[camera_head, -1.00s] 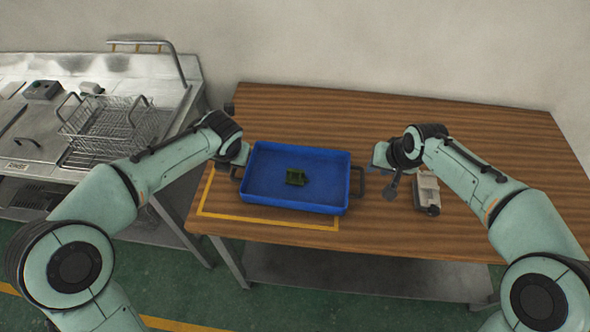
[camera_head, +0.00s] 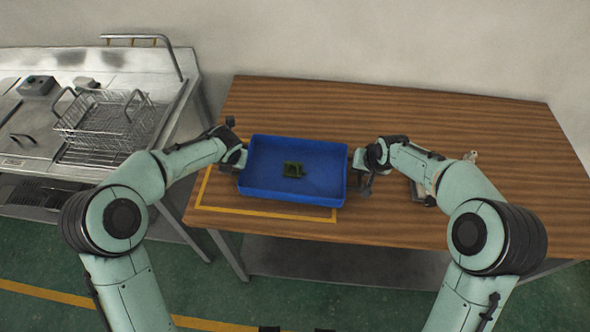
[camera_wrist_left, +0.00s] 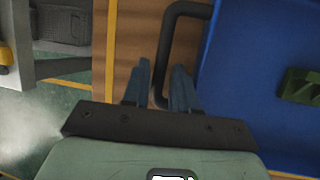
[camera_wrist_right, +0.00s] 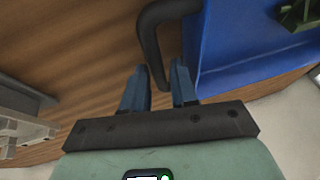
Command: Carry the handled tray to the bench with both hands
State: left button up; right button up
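The blue handled tray (camera_head: 262,197) sits on the wooden table, overlapping a yellow taped outline. A small dark green part (camera_head: 293,170) lies in it. My left gripper (camera_head: 240,162) is at the tray's left handle. In the left wrist view its fingers (camera_wrist_left: 163,85) stand apart on either side of the dark handle bar (camera_wrist_left: 168,50). My right gripper (camera_head: 362,172) is at the right handle. In the right wrist view its fingers (camera_wrist_right: 158,85) are also apart, with the handle bar (camera_wrist_right: 150,45) between them.
The wooden table (camera_head: 440,120) is clear behind the tray. A grey-white device (camera_head: 418,190) stands on the right, partly hidden by my right arm. A metal bench (camera_head: 30,120) on the left holds a wire basket (camera_head: 105,120). A gap separates it from the table.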

pick_arm(q)
jog(key=shift+w+a+f, duration=0.1)
jog(key=shift+w+f, duration=0.2)
jog(key=shift+f, duration=0.35)
pick_arm(e)
jog(key=shift+w+a+f, duration=0.1)
jog(key=shift+w+f, duration=0.2)
jog(key=shift+f, duration=0.35)
pick_arm(q)
jog(key=shift+c, duration=0.2)
pick_arm(e)
jog(key=shift+c, duration=0.2)
pick_arm(q)
grip_shut()
pick_arm(e)
grip_shut()
jog(key=shift+r, duration=0.1)
